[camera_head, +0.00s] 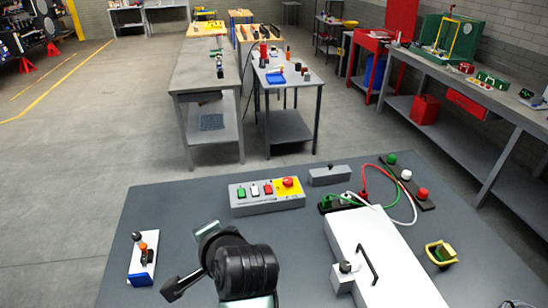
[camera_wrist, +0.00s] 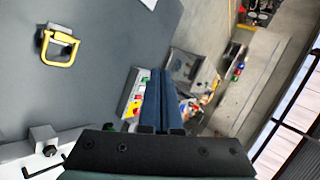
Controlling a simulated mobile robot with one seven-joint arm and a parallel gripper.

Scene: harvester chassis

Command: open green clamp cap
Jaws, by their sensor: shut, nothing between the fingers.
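A round green cap (camera_head: 391,159) sits at the far end of a black strip (camera_head: 407,183) at the back right of the grey table in the head view. A white cap (camera_head: 406,174) and a red cap (camera_head: 422,194) follow it on the same strip. Green, red and white wires run near the strip. My gripper (camera_wrist: 160,73) shows in the wrist view with its two dark blue fingers together and nothing between them. It is apart from the caps. In the head view my wrist stands at the front of the table, and I cannot make out the fingertips there.
A button box (camera_head: 267,195) stands at mid-table, with a small grey block (camera_head: 329,175) behind it. A white box (camera_head: 385,262) with a black handle fills the right.

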